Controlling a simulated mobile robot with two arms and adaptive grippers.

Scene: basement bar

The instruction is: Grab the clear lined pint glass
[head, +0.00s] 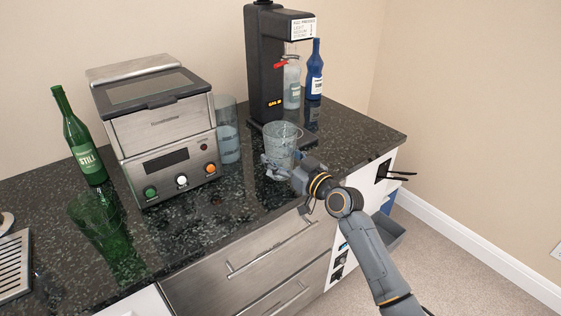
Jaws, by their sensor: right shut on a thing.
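A clear glass with lines on its side (283,138) stands upright at the front of the dark counter, below the black drink machine. My right gripper (281,167) is at the lower part of this glass and is shut on it. The arm comes in from the lower right. The fingers are partly hidden by the glass and the wrist. I cannot tell whether the glass touches the counter. My left gripper does not show.
A steel appliance with knobs (165,135) stands left of the glass, with a tall bluish glass (228,140) beside it. A green bottle (84,150) and a green glass (97,220) are at the left.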

